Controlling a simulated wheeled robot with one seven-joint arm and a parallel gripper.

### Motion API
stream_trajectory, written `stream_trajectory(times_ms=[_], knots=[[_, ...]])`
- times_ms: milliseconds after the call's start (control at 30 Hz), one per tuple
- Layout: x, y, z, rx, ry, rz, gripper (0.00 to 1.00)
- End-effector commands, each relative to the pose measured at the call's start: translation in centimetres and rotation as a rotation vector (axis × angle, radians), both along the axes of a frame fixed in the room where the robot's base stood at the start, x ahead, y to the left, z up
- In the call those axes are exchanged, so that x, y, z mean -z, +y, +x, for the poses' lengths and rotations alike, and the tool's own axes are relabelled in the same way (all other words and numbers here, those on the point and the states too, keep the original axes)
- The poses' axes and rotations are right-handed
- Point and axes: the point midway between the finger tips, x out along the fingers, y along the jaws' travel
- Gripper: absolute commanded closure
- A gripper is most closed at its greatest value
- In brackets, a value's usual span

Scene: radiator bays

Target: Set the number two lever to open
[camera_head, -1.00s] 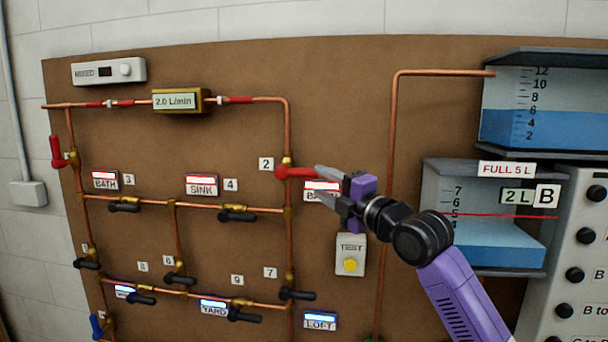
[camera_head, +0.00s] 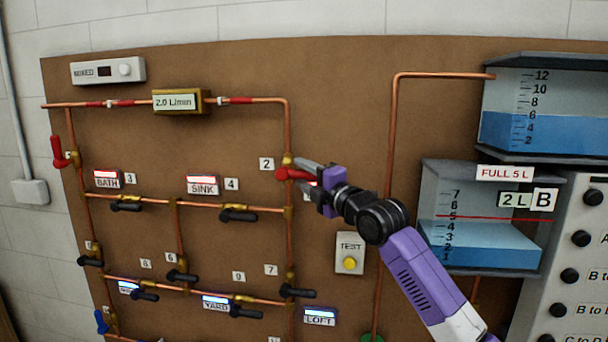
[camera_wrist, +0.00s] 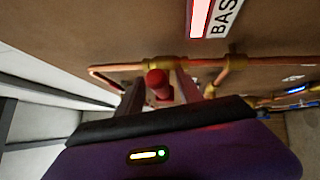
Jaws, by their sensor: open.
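The number two lever (camera_head: 293,174) is red and lies across its vertical copper pipe, pointing right, in the head view. Its tag "2" (camera_head: 266,164) is just left of its brass valve. My gripper (camera_head: 297,172) is at the lever, with its fingers reaching left along it. In the wrist view the red lever (camera_wrist: 158,84) shows end-on between the two fingers of my gripper (camera_wrist: 159,90). The jaws are open, with a finger on each side of the lever. Whether either finger touches it I cannot tell.
A red lever (camera_head: 58,152) hangs upright at the far left pipe. Black levers 3 (camera_head: 126,206) and 4 (camera_head: 238,215) lie sideways below. A BAS label (camera_wrist: 212,14) is close to the gripper. The TEST box (camera_head: 350,253) is below; tank B (camera_head: 480,220) is right.

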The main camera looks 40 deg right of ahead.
Motion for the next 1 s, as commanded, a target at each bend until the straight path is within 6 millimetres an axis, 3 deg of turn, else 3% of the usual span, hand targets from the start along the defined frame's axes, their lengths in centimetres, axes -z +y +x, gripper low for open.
stream_trajectory(times_ms=[67, 200, 300, 1000], knots=[[0.00, 0.01, -0.02, 0.000, 0.000, 0.000, 0.59], [0.01, 0.01, -0.03, 0.000, 0.000, 0.000, 0.86], [0.02, 0.01, -0.03, 0.000, 0.000, 0.000, 1.00], [0.07, 0.01, -0.03, 0.000, 0.001, 0.001, 1.00]])
